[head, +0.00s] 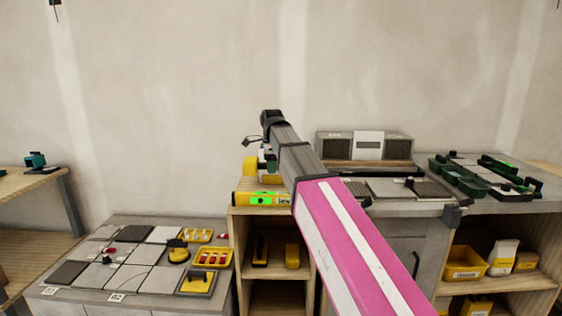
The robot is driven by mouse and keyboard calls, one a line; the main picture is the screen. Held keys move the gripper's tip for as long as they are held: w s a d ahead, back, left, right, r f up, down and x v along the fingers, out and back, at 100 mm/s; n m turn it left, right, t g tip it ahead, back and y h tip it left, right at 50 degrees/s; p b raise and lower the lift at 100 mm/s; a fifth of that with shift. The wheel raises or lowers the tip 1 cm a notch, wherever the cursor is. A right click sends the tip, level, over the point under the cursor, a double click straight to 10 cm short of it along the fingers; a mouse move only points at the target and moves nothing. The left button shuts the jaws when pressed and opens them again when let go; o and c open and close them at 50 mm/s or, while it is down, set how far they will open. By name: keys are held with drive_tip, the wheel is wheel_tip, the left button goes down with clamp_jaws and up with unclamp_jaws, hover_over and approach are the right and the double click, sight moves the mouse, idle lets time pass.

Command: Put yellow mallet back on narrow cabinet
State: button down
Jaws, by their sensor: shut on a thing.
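My gripper (266,160) is partly hidden by my own arm, above the top of the narrow cabinet (237,211). Beside it on the left is a yellow block-shaped head, which looks like the yellow mallet (250,166). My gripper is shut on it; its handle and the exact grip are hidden. I cannot tell whether the mallet touches the cabinet top. A yellow level (262,199) with a green display lies along the cabinet's front edge.
Yellow items (292,255) stand on the cabinet's shelf. Left is a low grey table (60,301) with tiles, yellow trays and tools. Right is a grey counter (500,207) with green trays and a grey radio-like box (340,146). A wooden bench (30,184) stands far left.

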drive_tip(key=shift+w+d+f, duration=0.1)
drive_tip(key=shift+w+d, duration=0.05)
drive_tip(key=shift+w, duration=0.25)
drive_tip(key=shift+f, duration=4.1)
drive_tip(key=shift+f, duration=0.25)
drive_tip(key=c, duration=0.9)
unclamp_jaws()
